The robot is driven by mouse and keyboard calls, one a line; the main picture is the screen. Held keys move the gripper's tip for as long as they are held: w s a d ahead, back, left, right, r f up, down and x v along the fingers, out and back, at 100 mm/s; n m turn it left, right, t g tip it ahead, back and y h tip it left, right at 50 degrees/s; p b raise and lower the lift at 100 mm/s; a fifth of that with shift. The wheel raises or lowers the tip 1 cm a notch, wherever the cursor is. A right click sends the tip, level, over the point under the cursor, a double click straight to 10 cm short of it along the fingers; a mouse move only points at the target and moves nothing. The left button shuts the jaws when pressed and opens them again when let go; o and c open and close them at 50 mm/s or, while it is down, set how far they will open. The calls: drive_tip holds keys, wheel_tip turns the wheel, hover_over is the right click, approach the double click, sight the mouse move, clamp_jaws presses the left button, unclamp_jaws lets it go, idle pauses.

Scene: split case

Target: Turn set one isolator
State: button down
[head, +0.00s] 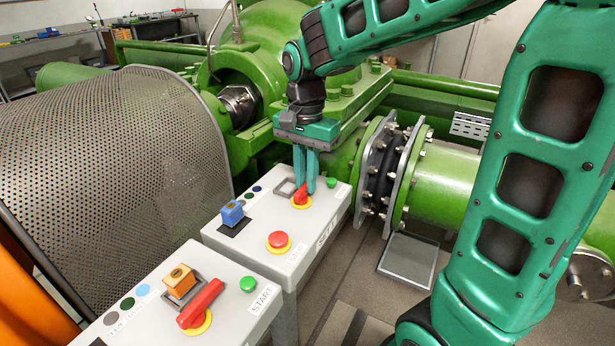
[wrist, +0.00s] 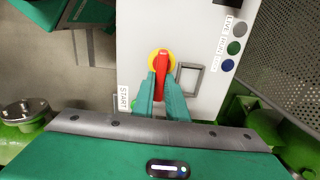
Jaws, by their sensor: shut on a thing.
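The red isolator handle (head: 300,198) sits on a yellow disc on top of the farther grey control box (head: 232,244), whose front label seems to begin with SET. My gripper (head: 304,188) reaches down from above with its teal fingers closed around this handle. In the wrist view the red handle (wrist: 162,62) lies between my fingertips (wrist: 160,92) and points along the fingers. The fingers hide part of the handle and disc. An empty grey square frame (wrist: 189,79) is beside the handle.
The farther box also bears a blue block (head: 232,212), a red stop button (head: 279,240) and a green button (head: 331,183). The nearer box has another red handle (head: 201,303) and an orange block (head: 179,281). A perforated guard (head: 130,140) and green pipe (head: 440,185) flank the boxes.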

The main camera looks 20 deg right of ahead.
sight(305, 183)
drive_tip(key=shift+w+a+r, duration=0.15)
drive_tip(key=shift+w, duration=0.05)
drive_tip(key=c, duration=1.8)
unclamp_jaws()
drive_tip(key=shift+o, duration=0.2)
drive_tip(key=shift+s, duration=0.1)
wheel_tip(305, 183, up, 10)
drive_tip(key=shift+r, duration=0.25)
